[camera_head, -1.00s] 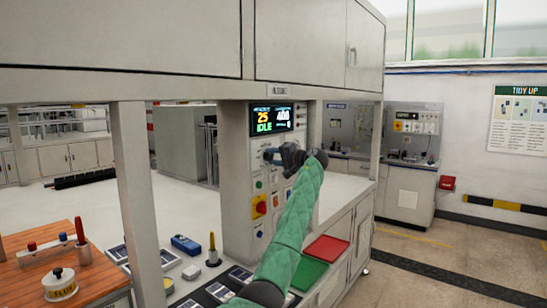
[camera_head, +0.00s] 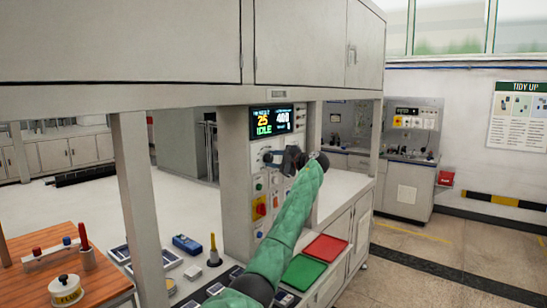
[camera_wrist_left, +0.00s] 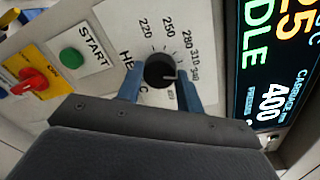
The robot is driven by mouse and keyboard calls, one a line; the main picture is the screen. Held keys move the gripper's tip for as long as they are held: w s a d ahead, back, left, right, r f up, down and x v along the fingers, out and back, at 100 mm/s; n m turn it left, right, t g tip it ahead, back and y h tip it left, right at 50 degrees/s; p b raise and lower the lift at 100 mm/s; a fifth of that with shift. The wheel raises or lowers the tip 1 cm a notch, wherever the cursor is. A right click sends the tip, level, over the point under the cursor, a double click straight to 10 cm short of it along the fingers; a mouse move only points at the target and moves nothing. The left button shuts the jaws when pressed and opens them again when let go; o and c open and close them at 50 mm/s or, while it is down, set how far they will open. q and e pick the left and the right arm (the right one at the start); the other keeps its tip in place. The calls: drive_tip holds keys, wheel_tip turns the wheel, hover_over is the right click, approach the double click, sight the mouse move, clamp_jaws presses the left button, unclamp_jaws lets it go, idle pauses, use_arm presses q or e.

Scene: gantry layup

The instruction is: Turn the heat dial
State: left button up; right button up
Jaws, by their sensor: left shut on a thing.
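The heat dial (camera_wrist_left: 160,71) is a round black knob with a pale pointer line on the grey control panel, ringed by printed numbers such as 220, 250 and 280. In the left wrist view the pointer line lies toward the right of the knob. My left gripper (camera_wrist_left: 163,80) is shut on the dial, with one blue finger on each side of it. In the head view my left gripper (camera_head: 274,158) is at the panel below the display, and it mostly hides the dial. My right gripper is not in view.
The display (camera_head: 272,122) reads 25, IDLE and 400. A green START button (camera_wrist_left: 72,58) and a red switch on a yellow plate (camera_wrist_left: 33,80) are beside the dial. Green (camera_head: 304,272) and red (camera_head: 325,247) trays lie on the counter below.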

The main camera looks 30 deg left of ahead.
use_arm(q)
drive_tip(key=shift+m+p, duration=0.4)
drive_tip(key=shift+m, duration=0.5)
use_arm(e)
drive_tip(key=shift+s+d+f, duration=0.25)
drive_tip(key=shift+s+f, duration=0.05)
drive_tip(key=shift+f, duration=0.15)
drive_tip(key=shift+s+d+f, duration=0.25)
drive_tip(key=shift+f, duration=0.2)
use_arm(q)
drive_tip(key=o, duration=1)
drive_tip(key=shift+f, duration=0.1)
drive_tip(key=shift+w, duration=0.1)
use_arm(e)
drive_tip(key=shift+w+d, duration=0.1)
use_arm(q)
drive_tip(key=shift+d, duration=0.1)
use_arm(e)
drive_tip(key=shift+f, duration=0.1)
